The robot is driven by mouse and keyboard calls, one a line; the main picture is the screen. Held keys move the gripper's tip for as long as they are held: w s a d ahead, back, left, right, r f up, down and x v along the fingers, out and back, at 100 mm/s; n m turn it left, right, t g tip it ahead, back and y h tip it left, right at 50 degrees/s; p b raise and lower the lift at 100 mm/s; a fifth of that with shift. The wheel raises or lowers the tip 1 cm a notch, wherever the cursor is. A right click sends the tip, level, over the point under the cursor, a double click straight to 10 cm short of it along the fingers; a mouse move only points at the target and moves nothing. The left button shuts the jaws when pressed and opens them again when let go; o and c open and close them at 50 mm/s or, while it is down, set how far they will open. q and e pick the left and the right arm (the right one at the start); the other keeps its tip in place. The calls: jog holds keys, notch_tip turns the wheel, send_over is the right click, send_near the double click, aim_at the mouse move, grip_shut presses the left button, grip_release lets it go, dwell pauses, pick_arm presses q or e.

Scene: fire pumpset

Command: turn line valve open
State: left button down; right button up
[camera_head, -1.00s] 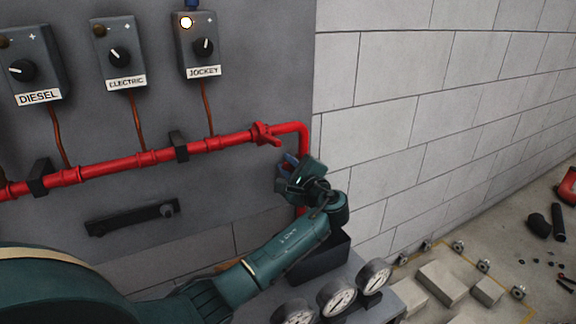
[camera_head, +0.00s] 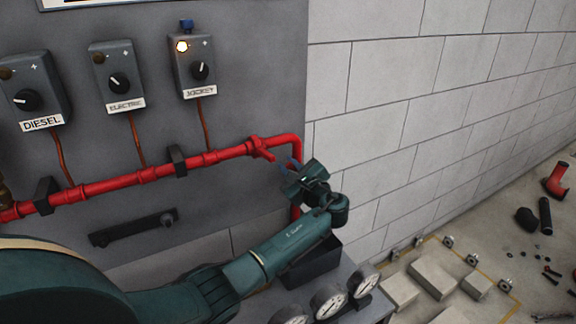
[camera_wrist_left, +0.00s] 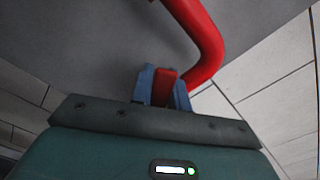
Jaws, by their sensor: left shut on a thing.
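The line valve (camera_head: 260,148) is a red fitting with a short red lever on the red pipe, just left of where the pipe bends down. The lever slants down to the right. My left gripper (camera_head: 290,168) is at the lever's end, below the bend. In the left wrist view, the blue fingers of my left gripper (camera_wrist_left: 164,90) are shut on a red piece, seemingly the lever (camera_wrist_left: 164,86), with the pipe bend (camera_wrist_left: 205,45) just behind. The lever's far side is hidden. My right gripper is not in view.
Control boxes labelled DIESEL (camera_head: 35,90), ELECTRIC (camera_head: 117,75) and JOCKEY (camera_head: 194,65) hang above the pipe; the JOCKEY lamp is lit. Several gauges (camera_head: 330,300) stand below my left arm. A white block wall (camera_head: 400,110) is on the right. Blocks (camera_head: 433,277) lie on the floor.

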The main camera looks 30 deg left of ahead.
pick_arm(q)
jog(key=c, duration=1.5)
grip_release()
jog(key=shift+o, duration=0.8)
jog(key=shift+r, duration=0.1)
jog(key=shift+d, duration=0.1)
